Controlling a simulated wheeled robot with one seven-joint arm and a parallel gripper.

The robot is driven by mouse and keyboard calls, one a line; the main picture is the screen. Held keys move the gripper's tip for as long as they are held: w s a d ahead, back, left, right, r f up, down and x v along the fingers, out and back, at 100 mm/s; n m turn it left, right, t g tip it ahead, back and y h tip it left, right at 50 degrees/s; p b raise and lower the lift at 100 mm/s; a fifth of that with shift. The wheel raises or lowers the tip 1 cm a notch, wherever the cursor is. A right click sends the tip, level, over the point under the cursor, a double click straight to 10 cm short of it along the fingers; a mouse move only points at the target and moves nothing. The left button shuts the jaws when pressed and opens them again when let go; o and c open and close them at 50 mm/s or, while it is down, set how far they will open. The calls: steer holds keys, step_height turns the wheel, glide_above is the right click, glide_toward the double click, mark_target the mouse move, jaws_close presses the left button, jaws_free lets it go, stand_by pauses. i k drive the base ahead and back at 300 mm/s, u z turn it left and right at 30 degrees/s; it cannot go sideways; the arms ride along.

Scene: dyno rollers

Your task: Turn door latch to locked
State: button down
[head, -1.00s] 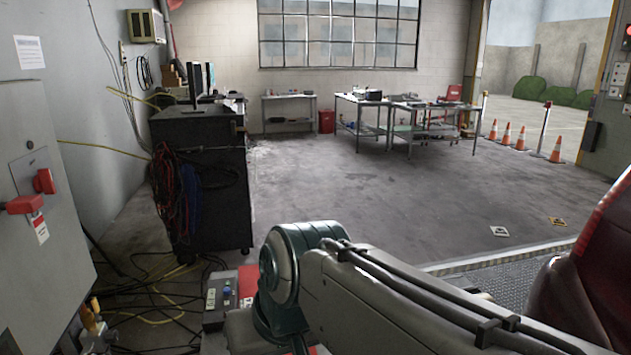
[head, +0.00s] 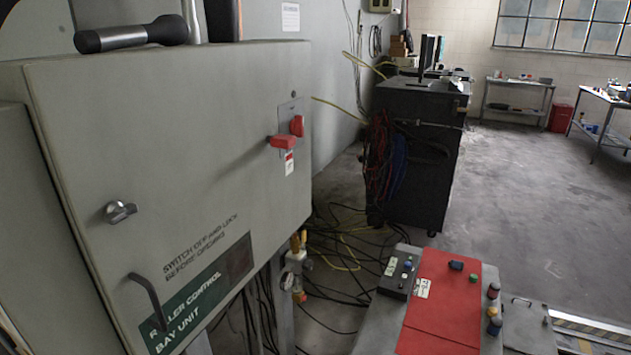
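The grey cabinet door (head: 200,120) is at the left in the head view and looks closed, with the lettering "Roller control bay unit" low on it. A small metal door latch (head: 119,211) sits on the door's left side; I cannot tell from its angle whether it is locked. A dark bar handle (head: 148,300) is below the latch. A red switch handle (head: 284,142) with a red padlock-like piece (head: 297,125) and a hanging tag is near the door's right edge. My gripper is not in view.
A flashlight-like tool (head: 130,36) lies on the cabinet top. A control desk with a red panel (head: 440,300) and several buttons stands to the right. Cables (head: 335,260) cover the floor between the cabinet and a black cart (head: 415,160).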

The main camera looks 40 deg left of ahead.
mark_target(116, 211)
steer(key=u, duration=2.4)
steer(key=k, duration=0.3)
steer(key=z, duration=0.5)
